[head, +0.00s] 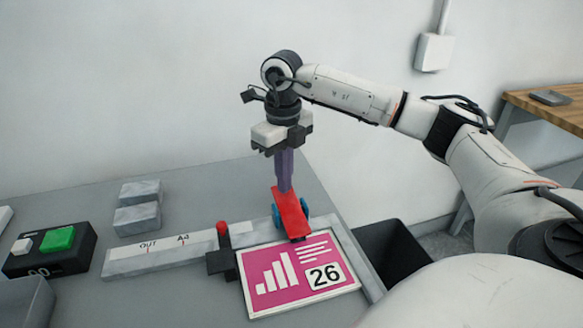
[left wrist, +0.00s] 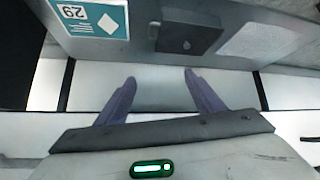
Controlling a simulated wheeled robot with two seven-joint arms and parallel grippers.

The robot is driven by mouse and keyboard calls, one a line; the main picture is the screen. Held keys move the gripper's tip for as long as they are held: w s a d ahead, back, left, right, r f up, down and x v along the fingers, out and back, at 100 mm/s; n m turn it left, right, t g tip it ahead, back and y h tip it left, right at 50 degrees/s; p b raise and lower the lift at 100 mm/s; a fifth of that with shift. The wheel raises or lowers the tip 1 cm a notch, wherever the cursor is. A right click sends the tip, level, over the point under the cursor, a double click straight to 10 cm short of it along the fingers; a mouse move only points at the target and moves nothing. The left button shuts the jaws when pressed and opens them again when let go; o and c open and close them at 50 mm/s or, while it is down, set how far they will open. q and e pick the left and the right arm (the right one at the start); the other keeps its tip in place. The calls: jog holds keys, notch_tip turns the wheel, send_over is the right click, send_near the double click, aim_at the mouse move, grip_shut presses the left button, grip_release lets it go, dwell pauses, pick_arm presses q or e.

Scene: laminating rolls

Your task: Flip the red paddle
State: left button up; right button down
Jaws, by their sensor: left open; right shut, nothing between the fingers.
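The red paddle (head: 290,214) is a flat red lever in the head view, sloping toward the camera between two blue wheel-like parts (head: 276,216). It stands at the right part of the pale guide strip, just behind the pink sheet. My right gripper (head: 286,188) points straight down with its purple fingers together and empty. Its fingertips are at the paddle's upper end; whether they touch it I cannot tell. My left gripper (left wrist: 159,80) shows only in the left wrist view, its purple fingers spread with nothing held between them.
The pink sheet marked 26 (head: 272,285) lies in front of the pale guide strip (head: 160,252), by a red-topped black stop (head: 222,262). A control box with a green button (head: 57,239) and grey blocks (head: 138,217) are left. A dark bin (head: 388,255) stands right of the table.

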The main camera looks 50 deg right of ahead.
pick_arm(q)
jog(key=shift+f+b, duration=0.4)
pick_arm(e)
jog(key=shift+f, duration=0.8)
jog(key=shift+r+p, duration=0.8)
jog(key=shift+r, duration=0.1)
jog(key=shift+r+p, duration=0.35)
jog(key=shift+r, duration=0.05)
jog(key=shift+r+p, duration=0.55)
jog(key=shift+r, duration=0.05)
notch_tip(320, 180, up, 2)
jog(key=shift+r+p, duration=0.1)
jog(key=shift+p, duration=0.75)
pick_arm(q)
jog(key=r, duration=0.2)
jog(key=a+r+p, duration=0.1)
jog(key=r, duration=0.1)
jog(key=shift+s+r, duration=0.15)
jog(key=shift+r, duration=0.25)
pick_arm(e)
jog(key=shift+r, duration=0.6)
pick_arm(q)
jog(key=shift+s+f, duration=0.1)
